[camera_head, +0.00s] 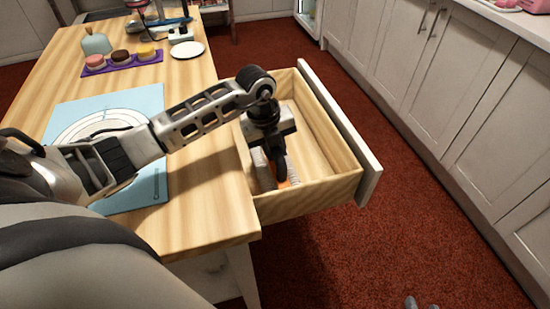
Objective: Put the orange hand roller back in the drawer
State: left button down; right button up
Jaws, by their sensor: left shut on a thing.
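The drawer (314,197) is pulled out from the right side of the wooden table, and its inside shows. My left arm reaches across the table, and my left gripper (271,172) points down inside the drawer. It is shut on the orange hand roller (282,168). Only a small orange part of the roller shows beside the fingers, low in the drawer. I cannot tell whether the roller touches the drawer bottom. A pale grey object (262,172) lies just left of the gripper in the drawer.
A turntable (94,126) on a light blue mat (149,190) lies under my left arm. A purple tray (121,65) with small cakes and a white plate (187,50) stand farther back. White cabinets (420,70) line the right.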

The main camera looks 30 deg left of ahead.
aim_at(274, 164)
pick_arm(q)
jog(key=x, duration=0.3)
jog(key=shift+s+a+f, duration=0.2)
jog(key=shift+s+f, duration=0.05)
jog(key=shift+f, duration=0.1)
jog(key=shift+s+f+b, duration=0.2)
jog(key=shift+f+b, duration=0.35)
jog(key=shift+f, duration=0.1)
jog(key=c, duration=1.2)
grip_release()
jog(key=shift+a+f, duration=0.1)
jog(key=shift+f, duration=0.1)
jog(key=shift+c, duration=0.2)
jog(key=shift+w+r, duration=0.1)
jog(key=shift+r, duration=0.2)
jog(key=shift+r+p, duration=0.3)
jog(key=shift+r, duration=0.05)
jog(key=p+v, duration=0.1)
jog(key=v, duration=1.1)
jog(key=shift+r, duration=0.25)
